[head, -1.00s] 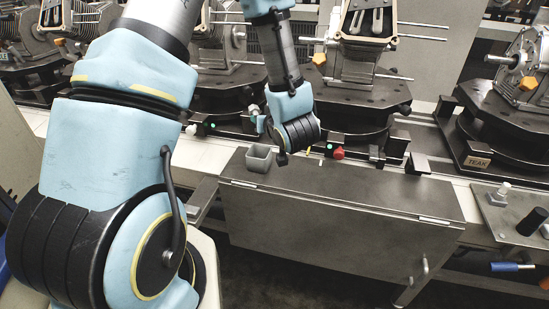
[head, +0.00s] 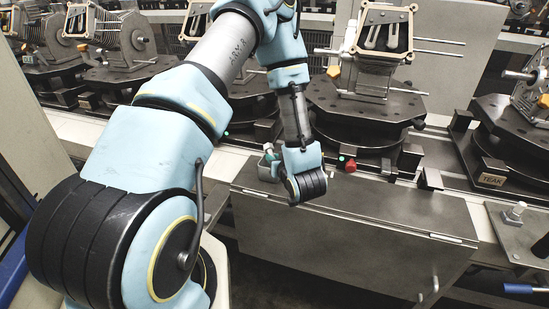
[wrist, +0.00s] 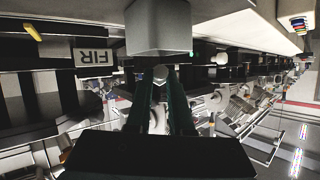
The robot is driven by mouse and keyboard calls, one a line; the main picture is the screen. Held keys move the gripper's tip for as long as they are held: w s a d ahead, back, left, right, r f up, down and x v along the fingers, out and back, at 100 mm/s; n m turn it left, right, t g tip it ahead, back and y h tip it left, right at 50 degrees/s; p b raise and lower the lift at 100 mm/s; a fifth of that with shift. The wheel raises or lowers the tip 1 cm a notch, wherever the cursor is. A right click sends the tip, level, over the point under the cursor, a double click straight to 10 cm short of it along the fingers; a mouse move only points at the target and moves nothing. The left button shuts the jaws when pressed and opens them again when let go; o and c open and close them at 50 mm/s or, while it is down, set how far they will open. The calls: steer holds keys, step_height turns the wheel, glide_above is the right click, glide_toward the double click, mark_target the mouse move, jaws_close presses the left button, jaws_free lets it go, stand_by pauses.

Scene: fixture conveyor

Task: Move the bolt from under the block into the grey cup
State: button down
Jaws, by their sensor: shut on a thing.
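In the wrist view my gripper (wrist: 159,82) is shut on a small pale bolt (wrist: 160,74), with its rounded end showing between the dark fingertips. The grey cup (wrist: 158,35) is just beyond the fingertips at the top of that view; the bolt is outside it. In the head view the grey cup (head: 267,172) stands on the grey cabinet top, partly hidden by my wrist. My gripper (head: 270,153) is close above or behind it there, and the bolt is too small to make out. I cannot tell which thing is the block.
The metal cabinet (head: 350,240) has clear top space right of the cup. Behind it are dark round fixtures (head: 365,115) and a red knob (head: 350,166). A plate at the right holds a bolt-like part (head: 514,214).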

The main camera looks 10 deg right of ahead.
steer(key=shift+f+b, duration=0.5)
steer(key=shift+f, duration=0.1)
steer(key=c, duration=0.8)
jaws_free()
steer(key=shift+r, duration=0.1)
steer(key=shift+r+p, duration=0.25)
steer(key=shift+p, duration=0.05)
steer(key=b+v, duration=0.2)
steer(key=v, duration=1)
steer(key=shift+r+b, duration=0.3)
